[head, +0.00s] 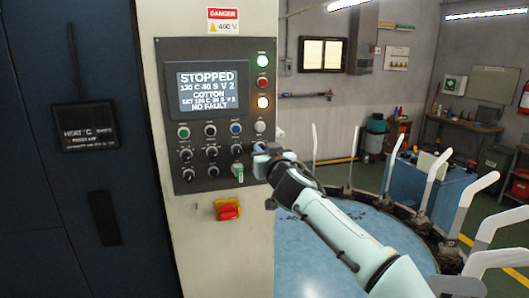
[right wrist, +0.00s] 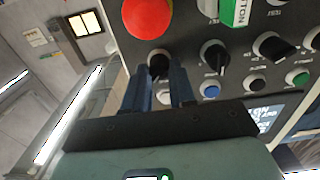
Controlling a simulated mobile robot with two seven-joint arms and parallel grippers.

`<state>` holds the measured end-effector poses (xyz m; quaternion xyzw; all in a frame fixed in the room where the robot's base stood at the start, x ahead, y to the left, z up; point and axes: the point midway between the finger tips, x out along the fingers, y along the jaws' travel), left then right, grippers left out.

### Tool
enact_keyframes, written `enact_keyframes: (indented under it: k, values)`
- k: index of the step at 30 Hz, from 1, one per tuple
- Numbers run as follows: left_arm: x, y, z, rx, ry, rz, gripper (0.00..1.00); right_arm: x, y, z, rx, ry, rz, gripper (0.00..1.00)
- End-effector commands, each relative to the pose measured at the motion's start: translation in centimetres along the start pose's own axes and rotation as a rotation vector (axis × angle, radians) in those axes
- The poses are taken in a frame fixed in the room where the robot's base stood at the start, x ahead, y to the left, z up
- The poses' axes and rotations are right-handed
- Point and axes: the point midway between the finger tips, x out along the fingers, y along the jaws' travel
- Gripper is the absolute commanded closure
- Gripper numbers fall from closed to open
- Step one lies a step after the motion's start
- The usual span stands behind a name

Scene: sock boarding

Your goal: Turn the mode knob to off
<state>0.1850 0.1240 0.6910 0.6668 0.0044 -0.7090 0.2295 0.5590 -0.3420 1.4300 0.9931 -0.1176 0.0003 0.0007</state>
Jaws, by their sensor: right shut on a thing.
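The dark control panel (head: 220,115) stands ahead with rows of knobs and buttons. My right gripper (head: 259,150) is at its right edge and hides part of the panel. In the right wrist view, its two dark fingers (right wrist: 158,80) are shut around a black knob (right wrist: 158,62), the end one of its row. I take this for the mode knob; its label and pointer direction are not readable. A large red button (right wrist: 147,15) is beside the held knob. The panel screen (head: 207,90) reads STOPPED, COTTON, NO FAULT. My left gripper is not in view.
Neighbouring knobs (right wrist: 214,57) sit close to the fingers, with a green tag (head: 238,172) below them. A red-and-yellow switch (head: 228,210) is lower on the cabinet. The blue round table (head: 335,250) with white upright forms (head: 440,170) stands to the right.

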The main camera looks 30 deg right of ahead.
Motion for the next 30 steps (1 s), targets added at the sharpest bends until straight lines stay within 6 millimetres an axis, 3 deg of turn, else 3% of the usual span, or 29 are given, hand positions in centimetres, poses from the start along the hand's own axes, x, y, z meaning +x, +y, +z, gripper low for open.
enact_keyframes:
  k: [11,30]
  values:
    - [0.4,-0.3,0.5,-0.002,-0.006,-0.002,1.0,0.0,-0.1,0.1,-0.123,0.0,-0.001,1.0]
    - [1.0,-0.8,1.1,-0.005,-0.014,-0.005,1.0,0.0,-0.2,-0.1,-0.627,0.002,0.0,1.0]
